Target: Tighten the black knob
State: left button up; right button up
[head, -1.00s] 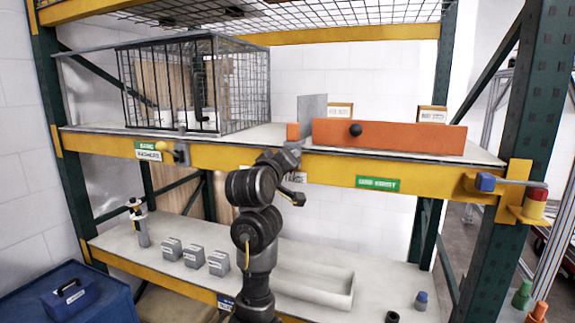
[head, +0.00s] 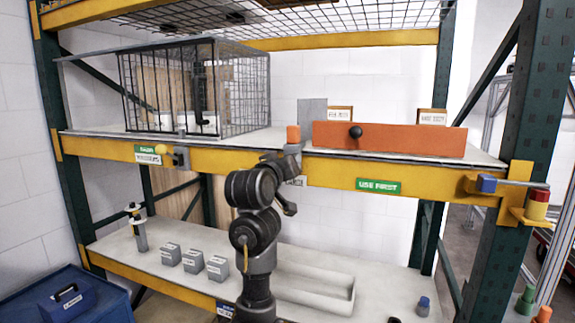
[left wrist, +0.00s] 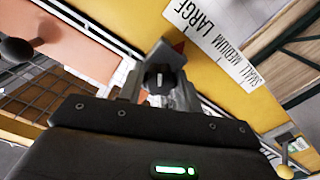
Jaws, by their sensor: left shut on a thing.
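The black knob (head: 355,131) sits on the front of an orange panel (head: 400,140) on the upper shelf. A dark round knob on an orange surface (left wrist: 17,50) also shows at the left edge of the left wrist view. My left gripper (head: 292,152) is at the yellow shelf beam, left of and a little below the knob, apart from it. In the left wrist view its fingers (left wrist: 160,78) are shut on a small grey piece, mostly hidden, beside the SMALL MEDIUM LARGE label (left wrist: 215,40). My right gripper is not in view.
A small orange piece (head: 293,134) and a grey upright plate (head: 312,112) stand left of the panel. A wire cage (head: 240,90) fills the shelf's left. A blue block (head: 487,184) on a rod is at the beam's right end. Grey blocks stand on the lower shelf.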

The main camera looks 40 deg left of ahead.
pick_arm(q)
jog(key=shift+f, duration=0.25)
jog(key=o, duration=0.8)
jog(key=shift+o, duration=0.9)
jog(key=shift+r, duration=0.15)
jog(key=b+v, duration=0.4)
jog(key=v, duration=0.6)
jog(key=shift+s, duration=0.4)
jog(key=shift+d, duration=0.1)
